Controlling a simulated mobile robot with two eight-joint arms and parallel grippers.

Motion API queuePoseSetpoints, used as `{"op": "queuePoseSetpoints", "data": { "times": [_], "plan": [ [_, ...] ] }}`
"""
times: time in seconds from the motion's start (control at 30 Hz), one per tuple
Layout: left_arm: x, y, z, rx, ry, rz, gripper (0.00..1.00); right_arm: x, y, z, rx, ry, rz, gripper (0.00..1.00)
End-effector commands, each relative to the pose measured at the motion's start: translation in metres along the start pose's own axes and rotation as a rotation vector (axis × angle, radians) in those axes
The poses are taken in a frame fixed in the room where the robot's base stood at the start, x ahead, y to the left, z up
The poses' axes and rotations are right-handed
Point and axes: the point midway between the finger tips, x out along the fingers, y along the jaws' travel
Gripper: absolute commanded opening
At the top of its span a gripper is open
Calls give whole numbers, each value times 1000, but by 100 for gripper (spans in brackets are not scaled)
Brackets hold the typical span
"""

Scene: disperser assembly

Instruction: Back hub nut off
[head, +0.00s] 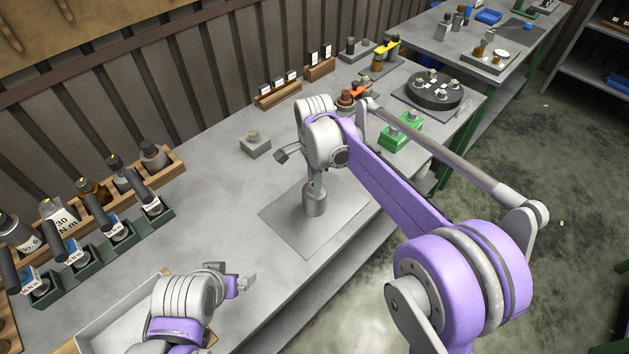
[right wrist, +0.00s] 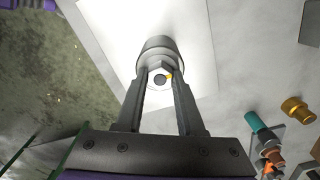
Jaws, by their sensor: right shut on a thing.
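My right gripper (head: 316,182) is shut on the narrower, faceted top of a grey cylindrical piece (head: 316,203). In the right wrist view the two fingertips (right wrist: 159,80) pinch this top, which has a small hole and a yellow mark; the wider grey body (right wrist: 156,50) shows beyond them. The piece is upright over the grey mat (head: 297,234); I cannot tell whether it touches it. A dark round disc (head: 422,100) with several small metal parts on it lies at the far end of the bench. My left gripper (head: 246,281) is at the bench's front; its opening is unclear.
A wooden rack (head: 170,172) of cylindrical tools and a green rack (head: 130,234) of labelled handled tools stand at left. A pale tray (head: 92,330) is at lower left. A small grey block (head: 255,145) stands behind the mat; green fixtures (head: 390,141) lie beyond my right arm.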

Motion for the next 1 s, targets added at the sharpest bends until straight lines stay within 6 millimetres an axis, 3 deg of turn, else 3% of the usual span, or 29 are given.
{"op": "queuePoseSetpoints", "data": {
  "times": [0.43,1.0],
  "plan": [
    [2,0,3,0,-2,0,100,0,0,0,-132,0,0,0],
    [9,0,10,0,-9,0,100,0,0,0,-650,0,0,0]
  ]
}}
